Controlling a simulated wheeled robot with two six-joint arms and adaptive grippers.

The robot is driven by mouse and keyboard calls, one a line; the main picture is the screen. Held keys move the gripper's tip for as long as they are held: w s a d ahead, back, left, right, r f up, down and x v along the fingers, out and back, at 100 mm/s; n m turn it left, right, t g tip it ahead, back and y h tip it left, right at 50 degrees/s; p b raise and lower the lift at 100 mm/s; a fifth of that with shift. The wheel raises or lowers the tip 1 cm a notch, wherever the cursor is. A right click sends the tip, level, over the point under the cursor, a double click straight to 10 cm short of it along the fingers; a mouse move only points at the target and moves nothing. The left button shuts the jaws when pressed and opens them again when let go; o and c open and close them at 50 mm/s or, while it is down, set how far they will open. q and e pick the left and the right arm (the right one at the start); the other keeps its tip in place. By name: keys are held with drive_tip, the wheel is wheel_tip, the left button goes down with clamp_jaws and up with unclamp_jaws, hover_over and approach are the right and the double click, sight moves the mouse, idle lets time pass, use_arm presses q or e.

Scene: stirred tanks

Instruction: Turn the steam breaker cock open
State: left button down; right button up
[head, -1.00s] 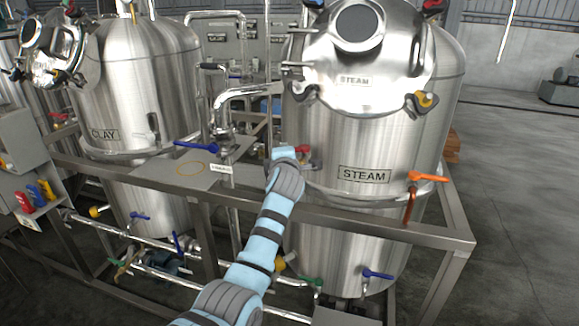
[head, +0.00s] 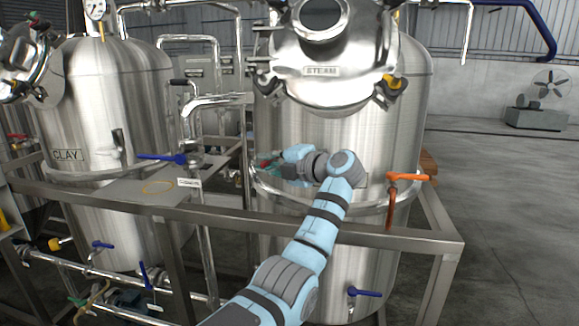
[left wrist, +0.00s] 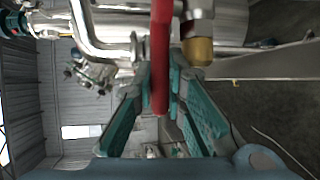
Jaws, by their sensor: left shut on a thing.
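The steam tank (head: 335,132), a steel vessel marked STEAM on its lid, stands right of centre in the head view. My left gripper (head: 269,164) points left across the tank's front at its left side. In the left wrist view, a red lever (left wrist: 161,40) runs down between the teal fingers of my left gripper (left wrist: 160,82), which is shut on it. A valve with a brass-coloured fitting (left wrist: 198,50) sits just right of the lever. The lever's hold is mostly hidden in the head view. My right gripper is not in view.
An orange-handled valve (head: 408,177) stands right of my left wrist. A steel frame rail (head: 400,237) crosses in front of the tank. The clay tank (head: 100,110) and a blue-handled valve (head: 165,157) are at left. Open floor (head: 500,220) lies at right.

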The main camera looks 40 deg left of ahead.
use_arm(q)
drive_tip(key=shift+r, duration=0.25)
drive_tip(key=c, duration=1.9)
unclamp_jaws()
drive_tip(key=shift+a+g, duration=0.1)
drive_tip(key=shift+g, duration=0.2)
drive_tip(key=o, duration=0.3)
drive_tip(key=shift+a+f, duration=0.1)
drive_tip(key=shift+f, duration=0.1)
drive_tip(key=shift+d, duration=0.3)
drive_tip(key=d+r, duration=0.2)
drive_tip(key=d, duration=0.9)
drive_tip(key=shift+s, duration=0.45)
